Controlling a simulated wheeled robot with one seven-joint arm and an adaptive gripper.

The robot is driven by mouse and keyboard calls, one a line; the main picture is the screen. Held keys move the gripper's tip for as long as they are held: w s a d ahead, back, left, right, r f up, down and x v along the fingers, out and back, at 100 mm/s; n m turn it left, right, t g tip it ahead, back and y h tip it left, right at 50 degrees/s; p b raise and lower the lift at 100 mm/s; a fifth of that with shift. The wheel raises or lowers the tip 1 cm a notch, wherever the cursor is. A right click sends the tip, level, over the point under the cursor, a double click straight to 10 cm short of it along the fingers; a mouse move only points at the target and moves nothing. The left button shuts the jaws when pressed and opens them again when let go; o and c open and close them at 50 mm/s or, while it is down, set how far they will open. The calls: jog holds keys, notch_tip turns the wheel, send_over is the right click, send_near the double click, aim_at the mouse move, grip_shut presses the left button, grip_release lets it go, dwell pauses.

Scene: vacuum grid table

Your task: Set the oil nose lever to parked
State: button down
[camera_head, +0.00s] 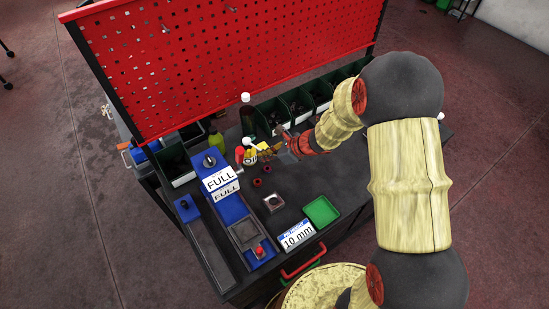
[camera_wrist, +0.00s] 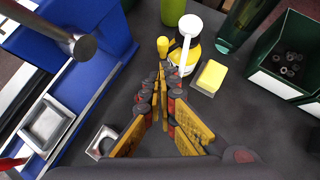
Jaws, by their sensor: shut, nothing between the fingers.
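A small yellow and black oil container (camera_wrist: 186,58) stands on the dark bench top in the wrist view. A white lever with a round white end (camera_wrist: 190,25) rises from it, leaning slightly right, and a yellow knob (camera_wrist: 163,46) shows at its left. In the head view the oil container (camera_head: 250,157) is partly hidden by my gripper, and the white knob (camera_head: 247,141) shows above it. My gripper (camera_wrist: 162,72) is shut and empty, its fingertips just in front of the container near the yellow knob. I cannot tell whether they touch it.
A yellow block (camera_wrist: 211,76) lies right of the container. A dark green bottle (camera_wrist: 241,25) and green bins (camera_wrist: 289,60) stand behind and right. A blue fixture (camera_wrist: 75,65) with a grey post is at left. The red pegboard (camera_head: 230,60) rises behind; a green tray (camera_head: 321,211) lies in front.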

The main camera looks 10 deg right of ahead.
aim_at(249, 150)
jog(key=shift+w+a, duration=0.45)
jog(key=shift+a, duration=0.25)
jog(key=shift+f, duration=0.1)
jog(key=a+m+b, duration=0.1)
jog(key=b, duration=0.1)
jog(key=a+m+t+h+b, duration=0.1)
jog(key=b, duration=0.2)
jog(key=shift+s+a+m+t, duration=0.15)
jog(key=shift+s+m+t, duration=0.15)
jog(key=shift+s, duration=0.05)
jog(key=shift+a+b, duration=0.35)
jog(key=shift+a, duration=0.05)
jog(key=shift+d, duration=0.15)
